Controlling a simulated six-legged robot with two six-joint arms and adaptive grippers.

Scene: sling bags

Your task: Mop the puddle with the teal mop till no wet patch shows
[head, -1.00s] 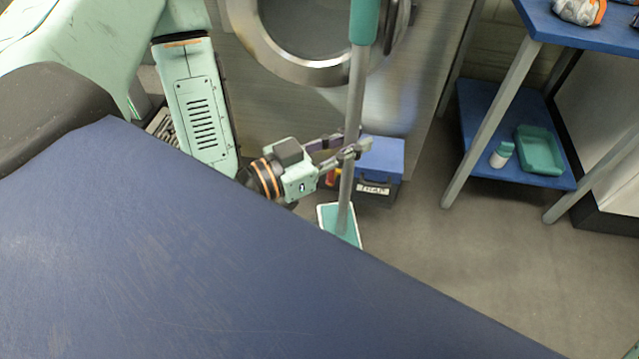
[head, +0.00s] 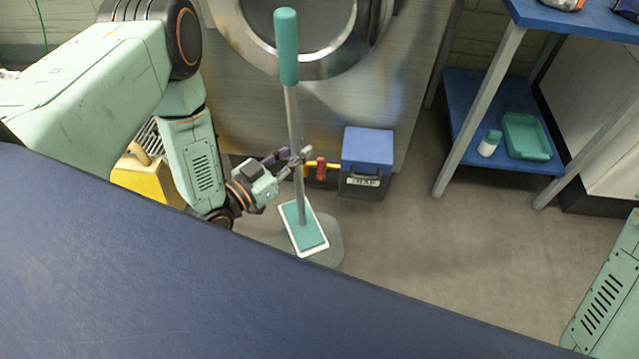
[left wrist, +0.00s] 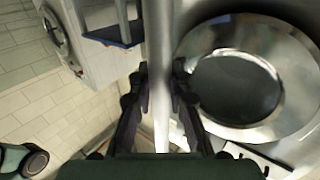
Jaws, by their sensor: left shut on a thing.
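The teal mop (head: 287,45) stands nearly upright in the head view, with a teal grip, a grey pole and a flat white-edged teal head (head: 304,229). My left gripper (head: 298,158) is shut on the pole above the head. In the left wrist view the pole (left wrist: 161,75) runs between my two fingers (left wrist: 162,88). The puddle (head: 327,240) is a darker rounded patch on the floor. The mop head covers part of it, and wet floor shows at its right and lower sides. My right gripper is not in view; part of my right arm shows at the lower right.
A blue-lidded box (head: 367,160) and a red and yellow object (head: 320,168) stand behind the mop. A yellow bucket-like object (head: 145,178) is left of my left arm. A blue-shelved rack (head: 475,90) stands right. Grey floor (head: 440,240) is clear between.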

